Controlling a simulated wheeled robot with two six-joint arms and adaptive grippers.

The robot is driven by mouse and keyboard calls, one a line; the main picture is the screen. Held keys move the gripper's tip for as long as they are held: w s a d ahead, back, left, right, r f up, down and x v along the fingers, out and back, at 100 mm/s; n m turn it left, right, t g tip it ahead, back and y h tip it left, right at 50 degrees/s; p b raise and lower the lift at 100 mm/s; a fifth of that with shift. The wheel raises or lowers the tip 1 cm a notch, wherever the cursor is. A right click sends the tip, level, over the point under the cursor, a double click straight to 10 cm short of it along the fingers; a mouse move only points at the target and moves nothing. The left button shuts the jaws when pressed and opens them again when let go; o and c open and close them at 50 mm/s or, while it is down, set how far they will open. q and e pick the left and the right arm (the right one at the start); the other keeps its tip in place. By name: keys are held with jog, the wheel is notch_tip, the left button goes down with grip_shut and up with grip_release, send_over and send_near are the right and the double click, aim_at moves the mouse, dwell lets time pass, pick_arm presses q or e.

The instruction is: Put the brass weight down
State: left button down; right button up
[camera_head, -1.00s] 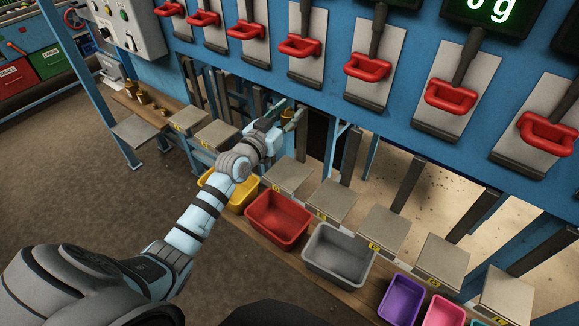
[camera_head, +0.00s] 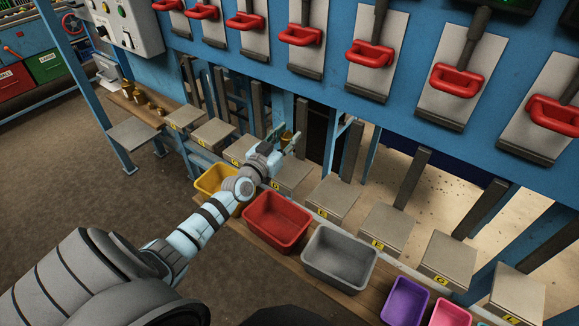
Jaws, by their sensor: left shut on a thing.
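The brass weight (camera_head: 286,136) is a small gold-coloured piece at the tip of my left gripper (camera_head: 284,144). The gripper is shut on it, and its fingers partly hide it. The gripper hangs over the far part of the grey plate marked D (camera_head: 293,179), near the posts of the blue frame. I cannot tell whether the weight touches the plate. My right gripper is not in view.
A row of grey plates, such as one further right (camera_head: 333,200), runs along the frame. In front stand a yellow bin (camera_head: 207,181), a red bin (camera_head: 277,222) and a grey bin (camera_head: 340,258). More brass weights (camera_head: 138,97) stand on the shelf at left.

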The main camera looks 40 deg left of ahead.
pick_arm(q)
notch_tip(320, 180, down, 5)
jog(key=b, duration=0.3)
jog(key=shift+w+b, duration=0.1)
jog(key=shift+b, duration=0.2)
notch_tip(320, 180, down, 4)
jog(key=b, duration=0.4)
jog(key=shift+f, duration=0.2)
jog(key=shift+r, duration=0.3)
jog(key=c, duration=1.5)
grip_release()
jog(key=shift+f, duration=0.2)
jog(key=o, duration=0.3)
jog(key=shift+o, duration=0.2)
jog(key=shift+r, duration=0.1)
